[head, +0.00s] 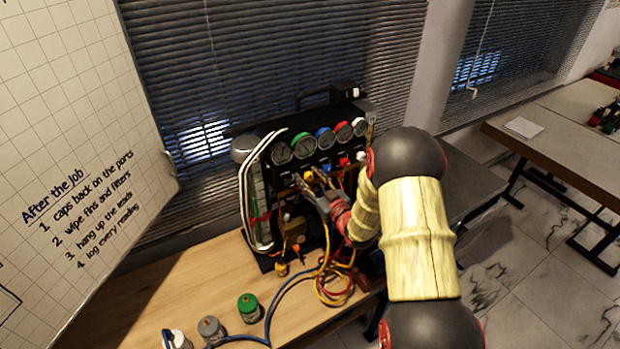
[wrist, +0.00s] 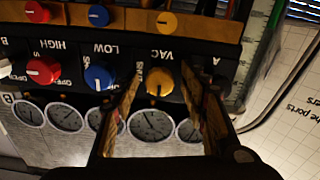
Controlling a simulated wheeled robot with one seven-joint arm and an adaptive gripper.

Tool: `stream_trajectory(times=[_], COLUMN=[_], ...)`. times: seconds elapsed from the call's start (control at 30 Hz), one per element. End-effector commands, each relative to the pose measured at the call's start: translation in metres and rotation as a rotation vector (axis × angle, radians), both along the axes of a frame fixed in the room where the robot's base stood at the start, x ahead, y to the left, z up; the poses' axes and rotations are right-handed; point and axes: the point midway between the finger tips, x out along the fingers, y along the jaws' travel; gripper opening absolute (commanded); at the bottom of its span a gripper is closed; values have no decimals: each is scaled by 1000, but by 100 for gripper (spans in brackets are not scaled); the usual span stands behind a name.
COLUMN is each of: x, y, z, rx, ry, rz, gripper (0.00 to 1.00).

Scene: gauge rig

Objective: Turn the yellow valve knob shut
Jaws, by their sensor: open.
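The yellow valve knob (wrist: 160,83) is on the dark panel beside the word VAC in the wrist view, which shows the panel upside down. In the head view a yellow knob (head: 308,177) shows on the gauge rig (head: 257,205), just by my fingertips. My gripper (wrist: 160,76) is open, with one finger on each side of the VAC knob. A gap shows between each finger and the knob; I cannot tell how deep the fingers reach. The knob's marker line is too small to read.
A blue knob (wrist: 99,77) marked LOW and a red knob (wrist: 43,70) marked HIGH sit beside it. A second row has red, blue and yellow caps (wrist: 166,22).

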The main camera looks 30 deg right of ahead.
Motion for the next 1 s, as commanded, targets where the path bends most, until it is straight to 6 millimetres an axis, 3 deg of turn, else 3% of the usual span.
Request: stream_trajectory(times=[0.8, 1.0], x=[0, 0], y=[0, 0], z=[0, 0], rx=[0, 8], ry=[0, 0], rz=[0, 0], gripper=[1, 0])
